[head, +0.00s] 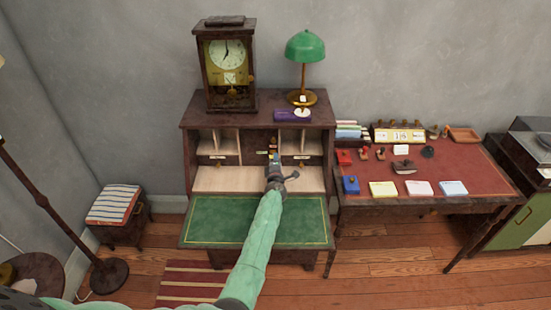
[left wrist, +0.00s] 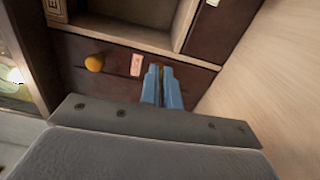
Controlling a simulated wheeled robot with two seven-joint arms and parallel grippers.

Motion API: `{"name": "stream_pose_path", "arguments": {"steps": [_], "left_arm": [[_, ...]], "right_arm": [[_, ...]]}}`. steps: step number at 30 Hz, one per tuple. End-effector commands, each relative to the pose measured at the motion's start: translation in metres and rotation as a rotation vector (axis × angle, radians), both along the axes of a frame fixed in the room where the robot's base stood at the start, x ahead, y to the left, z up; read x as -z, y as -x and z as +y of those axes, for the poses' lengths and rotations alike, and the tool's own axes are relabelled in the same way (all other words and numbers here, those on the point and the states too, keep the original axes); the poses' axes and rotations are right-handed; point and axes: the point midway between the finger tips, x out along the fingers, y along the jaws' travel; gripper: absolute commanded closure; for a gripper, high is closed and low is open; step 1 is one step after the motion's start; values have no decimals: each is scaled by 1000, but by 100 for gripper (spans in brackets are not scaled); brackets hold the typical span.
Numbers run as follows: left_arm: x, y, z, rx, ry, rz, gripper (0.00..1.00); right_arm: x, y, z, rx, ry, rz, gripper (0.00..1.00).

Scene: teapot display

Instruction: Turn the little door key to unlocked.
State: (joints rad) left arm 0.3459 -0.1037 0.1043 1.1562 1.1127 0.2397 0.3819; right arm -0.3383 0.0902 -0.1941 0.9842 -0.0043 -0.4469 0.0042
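The little door is in the dark middle part of the brown writing desk (head: 203,124), mostly hidden behind my left gripper (head: 274,158) in the head view. In the left wrist view, the two blue fingers of my left gripper (left wrist: 161,85) are close together at the dark front. A thin brass-coloured sliver, seemingly the key (left wrist: 159,72), shows between the fingertips. The fingers cover the rest of it, so I cannot tell which way it is turned. A pinkish label (left wrist: 137,65) and a round orange-yellow knob (left wrist: 95,63) sit left of the fingertips. My right gripper is out of view.
The green writing flap (head: 215,225) is folded down under my left arm. A clock (head: 228,65) and green lamp (head: 304,48) stand on the desk. A side table (head: 440,188) with stamps and pads is at the right. A pale wooden panel (left wrist: 270,85) lies close right of the fingers.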

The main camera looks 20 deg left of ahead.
Motion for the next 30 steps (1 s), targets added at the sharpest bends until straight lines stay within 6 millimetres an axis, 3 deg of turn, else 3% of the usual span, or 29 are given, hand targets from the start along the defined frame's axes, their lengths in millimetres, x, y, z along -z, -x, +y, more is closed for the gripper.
{"name": "stream_pose_path", "arguments": {"steps": [20, 24, 30], "left_arm": [[2, 0, -1, 2, -61, 20, 100], [2, 0, -1, 1, -60, 19, 74], [2, 0, 0, 1, -60, 18, 74]], "right_arm": [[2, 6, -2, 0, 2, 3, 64], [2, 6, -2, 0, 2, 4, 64], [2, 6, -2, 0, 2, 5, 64]]}}
